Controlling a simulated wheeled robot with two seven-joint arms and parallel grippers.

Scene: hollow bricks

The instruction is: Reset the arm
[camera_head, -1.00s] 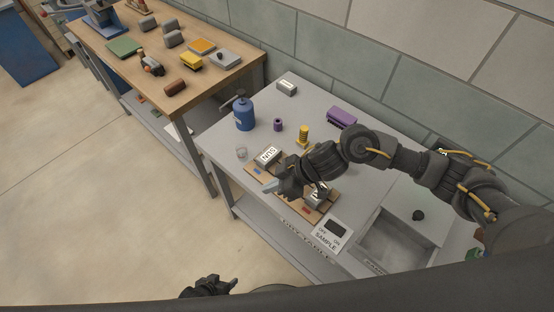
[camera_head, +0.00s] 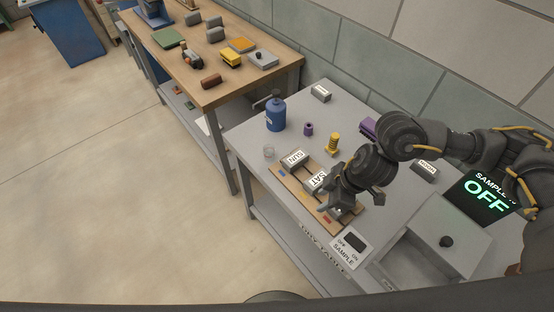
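My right arm (camera_head: 425,140) reaches in from the right over the grey table (camera_head: 250,135). My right gripper (camera_head: 350,205) points down over the right part of a wooden board (camera_head: 285,180). Its fingers look spread apart, with nothing seen held between them. Two grey blocks with white labels stand on the board to the left of the gripper: one at the back left (camera_head: 295,158) and one labelled SAT (camera_head: 315,180) close to the gripper. The gripper hides part of the board's right end. My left gripper is not in view.
A SAMPLE switch panel (camera_head: 350,245) lies at the table's front, near a grey tray (camera_head: 425,265). A dark screen (camera_head: 485,200) reads OFF. A blue bottle (camera_head: 275,115), purple spool (camera_head: 308,129) and yellow part (camera_head: 333,145) stand behind the board. A wooden workbench (camera_head: 215,95) is at left.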

